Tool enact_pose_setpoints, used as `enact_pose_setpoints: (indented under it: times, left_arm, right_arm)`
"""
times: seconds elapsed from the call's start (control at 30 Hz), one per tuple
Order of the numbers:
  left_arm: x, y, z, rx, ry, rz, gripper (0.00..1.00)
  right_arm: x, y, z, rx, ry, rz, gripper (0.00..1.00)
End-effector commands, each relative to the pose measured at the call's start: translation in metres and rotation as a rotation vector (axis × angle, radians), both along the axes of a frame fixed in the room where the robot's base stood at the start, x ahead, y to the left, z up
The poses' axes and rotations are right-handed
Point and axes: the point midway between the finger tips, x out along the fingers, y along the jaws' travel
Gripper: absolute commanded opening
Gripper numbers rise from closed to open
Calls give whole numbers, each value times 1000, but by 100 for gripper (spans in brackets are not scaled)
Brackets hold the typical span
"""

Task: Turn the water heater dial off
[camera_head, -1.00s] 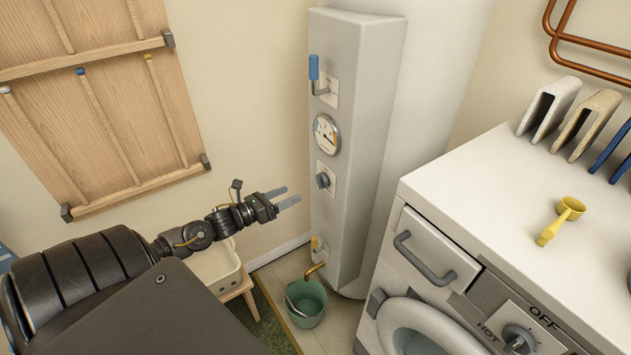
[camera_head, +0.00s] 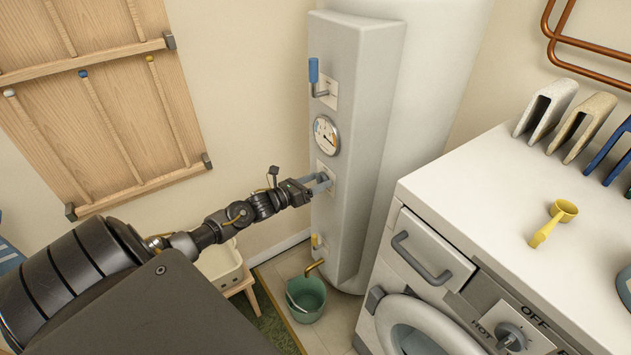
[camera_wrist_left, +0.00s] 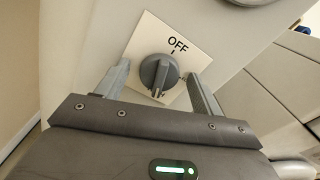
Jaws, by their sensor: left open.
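The water heater (camera_head: 362,130) is a tall grey-white panel with a white tank behind it. Its dial is a round grey knob on a white plate marked OFF; in the left wrist view the dial (camera_wrist_left: 154,73) sits between my fingers, its ridge pointing down, away from the OFF mark at the top. My left gripper (camera_head: 322,182) is at the panel with its fingers around the dial, mostly covering it in the head view. The left gripper (camera_wrist_left: 160,85) is open, with gaps on both sides of the knob. My right gripper is not seen.
Above the dial are a round gauge (camera_head: 326,135) and a blue-handled lever (camera_head: 314,72). Below are a brass spout (camera_head: 315,266) and green bucket (camera_head: 306,299). A white washing machine (camera_head: 440,170) with its own OFF/HOT knob (camera_head: 511,337) stands at right.

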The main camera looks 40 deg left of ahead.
Motion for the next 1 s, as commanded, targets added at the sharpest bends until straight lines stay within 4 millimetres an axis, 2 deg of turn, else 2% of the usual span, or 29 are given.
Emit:
enact_pose_setpoints:
  times: [0.2, 0.5, 0.57, 0.83, 1.0]
  left_arm:
    - [0, 0, 0, 0, 0, 0, 67]
    - [0, 0, 0, 0, 0, 0, 29]
    - [0, 0, 0, 0, 0, 0, 24]
    - [0, 0, 0, -33, 10, 0, 24]
    - [0, 0, -1, -113, 33, -1, 24]
  right_arm:
    - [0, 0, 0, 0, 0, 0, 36]
    - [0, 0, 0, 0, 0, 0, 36]
    - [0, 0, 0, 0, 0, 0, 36]
    - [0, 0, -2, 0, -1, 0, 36]
    - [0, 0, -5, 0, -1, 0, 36]
